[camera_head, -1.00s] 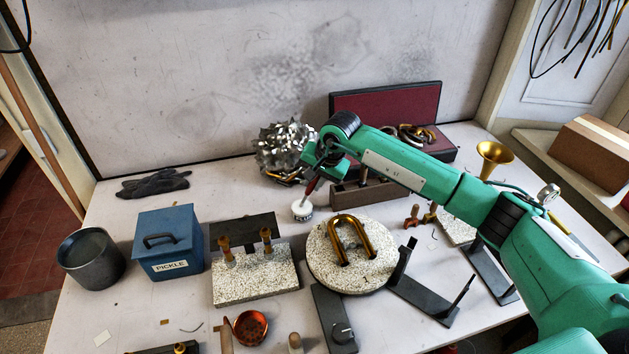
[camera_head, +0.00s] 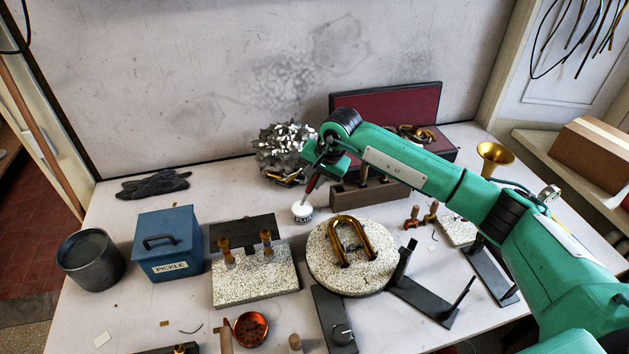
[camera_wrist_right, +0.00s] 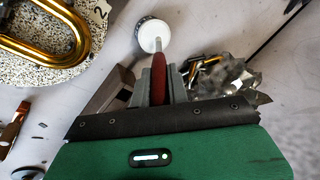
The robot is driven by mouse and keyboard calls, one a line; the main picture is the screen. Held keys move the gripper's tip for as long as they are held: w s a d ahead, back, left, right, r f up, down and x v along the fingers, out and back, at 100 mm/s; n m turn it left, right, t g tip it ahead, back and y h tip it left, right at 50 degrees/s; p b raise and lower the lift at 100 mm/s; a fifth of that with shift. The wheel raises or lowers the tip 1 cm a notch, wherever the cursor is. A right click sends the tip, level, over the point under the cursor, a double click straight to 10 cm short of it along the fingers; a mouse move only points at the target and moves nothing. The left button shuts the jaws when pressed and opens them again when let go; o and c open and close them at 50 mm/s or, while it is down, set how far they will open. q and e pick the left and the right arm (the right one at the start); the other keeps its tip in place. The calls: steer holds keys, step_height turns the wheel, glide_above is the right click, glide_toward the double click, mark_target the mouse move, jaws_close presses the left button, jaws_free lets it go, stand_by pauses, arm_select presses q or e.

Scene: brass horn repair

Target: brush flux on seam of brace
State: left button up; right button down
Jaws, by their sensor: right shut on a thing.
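My right gripper (camera_head: 318,172) is shut on a red-handled brush (camera_head: 313,184). In the right wrist view the red handle (camera_wrist_right: 176,82) sits between the fingers (camera_wrist_right: 163,82). The brush's far end reaches a small white jar (camera_head: 302,211), also visible in the right wrist view (camera_wrist_right: 151,35). I cannot tell whether the tip is inside the jar or just touching its top. A U-shaped brass tube (camera_head: 367,237) lies on a round speckled board (camera_head: 320,268), right of and nearer than the jar. A small piece spans between its legs; its seam is too small to make out. My left gripper is not in view.
A rectangular speckled block (camera_head: 255,285) with two clamps stands left of the round board. A blue pickle box (camera_head: 168,245) and a grey pot (camera_head: 92,262) are further left. A silvery shavings ball (camera_head: 284,150) and a dark wooden block (camera_head: 370,194) flank the gripper.

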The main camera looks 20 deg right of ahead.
steer(key=shift+r+p, duration=0.55)
steer(key=shift+r, duration=2.4)
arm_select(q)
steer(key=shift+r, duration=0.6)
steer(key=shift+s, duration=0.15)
arm_select(e)
steer(key=shift+s+f, duration=0.1)
